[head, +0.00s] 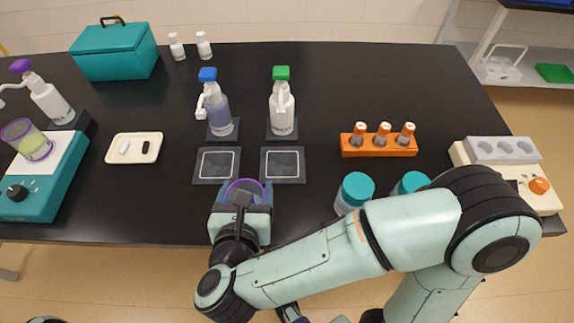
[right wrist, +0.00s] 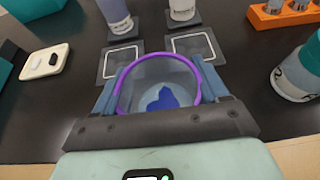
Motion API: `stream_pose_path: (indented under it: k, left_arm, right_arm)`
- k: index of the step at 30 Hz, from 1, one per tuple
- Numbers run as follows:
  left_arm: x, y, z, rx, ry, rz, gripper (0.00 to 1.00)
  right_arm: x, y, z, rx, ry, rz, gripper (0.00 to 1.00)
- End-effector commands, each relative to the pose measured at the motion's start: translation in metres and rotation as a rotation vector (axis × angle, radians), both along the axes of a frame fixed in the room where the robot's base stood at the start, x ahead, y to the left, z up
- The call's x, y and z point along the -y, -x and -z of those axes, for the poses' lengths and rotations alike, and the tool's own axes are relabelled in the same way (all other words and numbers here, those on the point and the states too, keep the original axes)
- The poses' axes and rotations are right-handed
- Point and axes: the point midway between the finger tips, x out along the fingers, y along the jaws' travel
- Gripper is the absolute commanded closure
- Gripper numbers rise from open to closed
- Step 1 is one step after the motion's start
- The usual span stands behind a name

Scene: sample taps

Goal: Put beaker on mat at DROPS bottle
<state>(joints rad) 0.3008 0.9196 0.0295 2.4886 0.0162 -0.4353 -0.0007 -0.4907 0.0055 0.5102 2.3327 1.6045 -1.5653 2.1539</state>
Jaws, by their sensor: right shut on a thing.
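My right gripper (head: 243,194) is shut on a clear beaker with a purple rim (right wrist: 158,76). A blue patch shows inside the beaker. It is upright or nearly so, just in front of two dark mats with white square outlines: the left mat (head: 218,164) and the right mat (head: 283,164). Both mats are bare. Behind the left mat stands a blue-capped bottle (head: 217,108); behind the right mat stands a green-capped bottle (head: 281,108). I cannot read which bottle says DROPS. A purple-capped bottle (head: 48,99) stands far left. My left gripper is not in view.
Another purple-rimmed beaker (head: 28,142) with yellow-green liquid sits on a teal device (head: 60,180) at left. A white tray (head: 118,155), an orange rack (head: 378,148) and teal-lidded jars (head: 354,190) flank the mats. A teal box (head: 115,55) stands at the back.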

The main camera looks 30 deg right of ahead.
Motion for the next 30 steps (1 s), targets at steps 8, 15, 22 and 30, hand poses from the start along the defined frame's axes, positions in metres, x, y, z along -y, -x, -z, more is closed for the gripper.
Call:
stream_pose_path:
  k: [8,15,22,30]
  left_arm:
    - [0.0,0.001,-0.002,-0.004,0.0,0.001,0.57]
    - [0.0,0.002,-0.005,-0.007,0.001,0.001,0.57]
    - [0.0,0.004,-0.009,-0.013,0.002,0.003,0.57]
    - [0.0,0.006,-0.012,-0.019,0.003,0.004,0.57]
  right_arm:
    - [-0.009,0.011,-0.002,0.001,0.001,0.247,0.66]
    - [0.018,-0.008,-0.004,0.004,-0.001,0.288,0.66]
    - [0.063,-0.046,-0.004,0.002,0.0,0.288,0.66]
    - [0.111,-0.088,-0.004,0.003,0.0,0.282,0.66]
